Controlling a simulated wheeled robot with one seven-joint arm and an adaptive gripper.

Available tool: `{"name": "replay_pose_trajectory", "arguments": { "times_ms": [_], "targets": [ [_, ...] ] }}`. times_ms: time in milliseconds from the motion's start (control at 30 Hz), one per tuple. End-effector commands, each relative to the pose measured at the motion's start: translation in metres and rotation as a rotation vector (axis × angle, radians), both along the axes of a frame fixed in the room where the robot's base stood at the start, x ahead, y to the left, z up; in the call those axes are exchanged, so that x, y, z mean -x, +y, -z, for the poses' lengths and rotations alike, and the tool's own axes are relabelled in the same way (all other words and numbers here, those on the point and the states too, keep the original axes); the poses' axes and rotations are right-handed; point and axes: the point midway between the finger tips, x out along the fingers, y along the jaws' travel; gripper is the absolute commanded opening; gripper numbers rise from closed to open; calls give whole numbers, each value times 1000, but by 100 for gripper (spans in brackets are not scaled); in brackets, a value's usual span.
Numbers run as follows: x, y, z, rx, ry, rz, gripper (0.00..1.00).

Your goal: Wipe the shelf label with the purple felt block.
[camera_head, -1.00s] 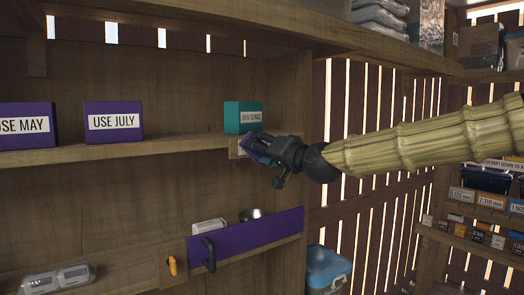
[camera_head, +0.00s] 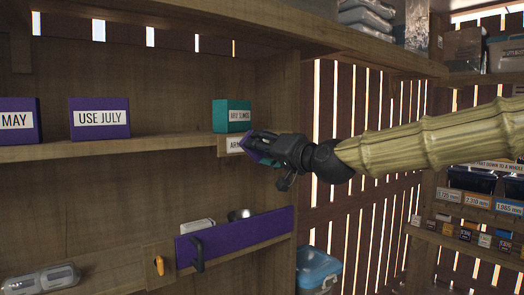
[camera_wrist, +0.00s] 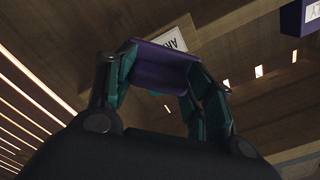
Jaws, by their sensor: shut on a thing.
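My gripper (camera_head: 259,148) is at the right end of the shelf's front edge. It is shut on the purple felt block (camera_wrist: 160,68), which spans between its two fingers in the wrist view. In the head view the block (camera_head: 250,146) shows as a small purple edge at the fingertips. The white shelf label (camera_head: 235,143) is on the shelf's front edge, just left of the block. Its right part is hidden behind the block and gripper. The label (camera_wrist: 173,40) also shows beyond the block in the wrist view. I cannot tell whether block and label touch.
A teal box (camera_head: 232,116) stands on the shelf (camera_head: 120,147) just above the label. Purple boxes, one marked USE JULY (camera_head: 100,119), stand further left. Below are a purple drawer front (camera_head: 235,234) with a dark handle and a blue-lidded bin (camera_head: 318,266). The space before the shelf is open.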

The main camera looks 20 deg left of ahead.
Motion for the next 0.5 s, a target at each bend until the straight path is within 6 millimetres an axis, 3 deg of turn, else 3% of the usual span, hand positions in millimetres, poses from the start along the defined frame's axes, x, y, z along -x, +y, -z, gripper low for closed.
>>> {"name": "replay_pose_trajectory", "arguments": {
  "times_ms": [500],
  "targets": [
    [13, -17, 0, -1, -2, 0, 34]
  ]
}}
